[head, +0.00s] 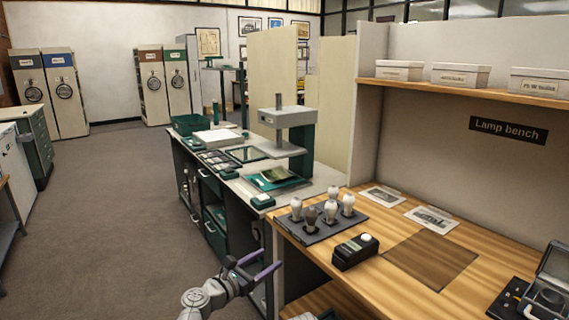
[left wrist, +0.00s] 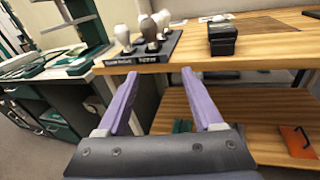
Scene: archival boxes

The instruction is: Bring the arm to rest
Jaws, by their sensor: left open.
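My left gripper (head: 258,268) is low in the head view, just off the left front corner of the wooden lamp bench (head: 330,296). Its two purple fingers are apart with nothing between them. In the left wrist view the open fingers (left wrist: 163,98) point toward the bench's front edge, with the lower shelf (left wrist: 240,118) beyond them. I do not see my right gripper in either view.
On the bench stand a dark tray (head: 318,232) of several bulbs, a black box (head: 354,252) with a white knob and an open case (head: 545,290). A grey counter (head: 236,184) adjoins it. Carpeted floor (head: 110,220) is clear at left.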

